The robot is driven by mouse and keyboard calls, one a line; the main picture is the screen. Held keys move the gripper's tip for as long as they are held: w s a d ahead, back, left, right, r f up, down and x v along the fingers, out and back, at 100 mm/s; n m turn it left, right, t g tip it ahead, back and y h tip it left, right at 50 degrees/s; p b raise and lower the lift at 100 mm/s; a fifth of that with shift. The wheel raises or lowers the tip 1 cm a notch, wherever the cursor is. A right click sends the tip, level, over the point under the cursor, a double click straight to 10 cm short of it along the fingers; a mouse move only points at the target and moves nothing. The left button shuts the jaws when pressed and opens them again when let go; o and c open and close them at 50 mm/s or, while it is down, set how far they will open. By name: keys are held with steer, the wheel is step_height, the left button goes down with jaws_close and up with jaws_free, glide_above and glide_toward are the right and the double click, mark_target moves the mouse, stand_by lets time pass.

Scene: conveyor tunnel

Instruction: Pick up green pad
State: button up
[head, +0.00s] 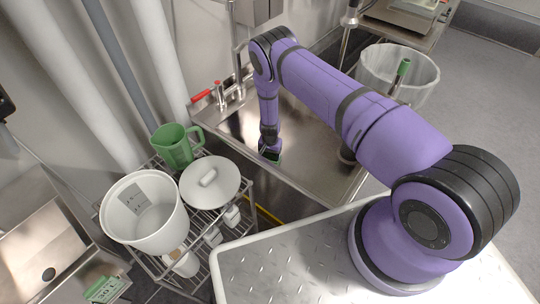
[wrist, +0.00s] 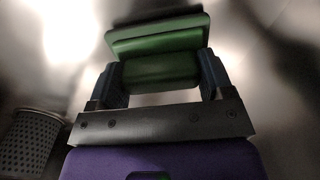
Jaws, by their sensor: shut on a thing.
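The green pad (wrist: 158,66) is between the two dark blue fingers of my gripper (wrist: 160,76) in the wrist view, with a green ridge at its far side. My gripper is shut on it. In the head view my gripper (head: 270,153) points down into the steel sink (head: 309,155), and a small bit of the green pad (head: 272,158) shows at its tip. The arm hides part of the sink. I cannot tell whether the pad touches the sink floor.
A perforated basket (wrist: 27,143) stands at the lower left of the wrist view. A lined bin (head: 418,73) stands right of the sink. A faucet (head: 238,62) rises behind.

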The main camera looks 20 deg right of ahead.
step_height(320, 180, up, 10)
steer(key=shift+f, duration=0.2)
stand_by(0.3)
